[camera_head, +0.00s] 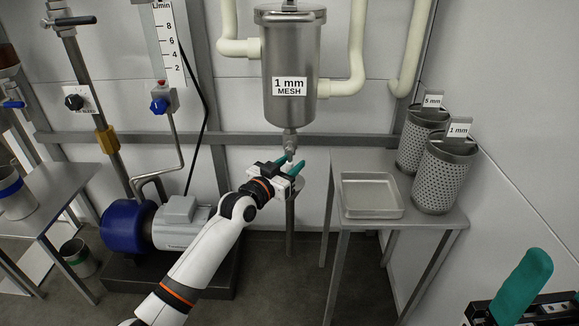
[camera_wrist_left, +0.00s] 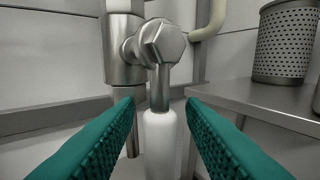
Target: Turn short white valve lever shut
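The short white valve lever (camera_wrist_left: 160,140) hangs straight down on a metal stem from the steel valve (camera_wrist_left: 158,42) under the strainer vessel. My left gripper (camera_head: 291,161) is just below the vessel's bottom outlet. In the left wrist view my left gripper's (camera_wrist_left: 162,104) teal fingers are apart, one on each side of the lever, with gaps showing. In the head view the lever is mostly hidden by the gripper. My right gripper (camera_head: 524,290) shows only in part at the lower right, with one teal finger visible, apart from everything.
The steel strainer vessel (camera_head: 290,58) labelled 1 mm mesh hangs above. A steel table (camera_head: 347,216) stands to the right with a shallow tray (camera_head: 371,211) and two perforated baskets, one at front (camera_head: 440,178). A blue pump (camera_head: 128,226) with a grey motor is at left.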

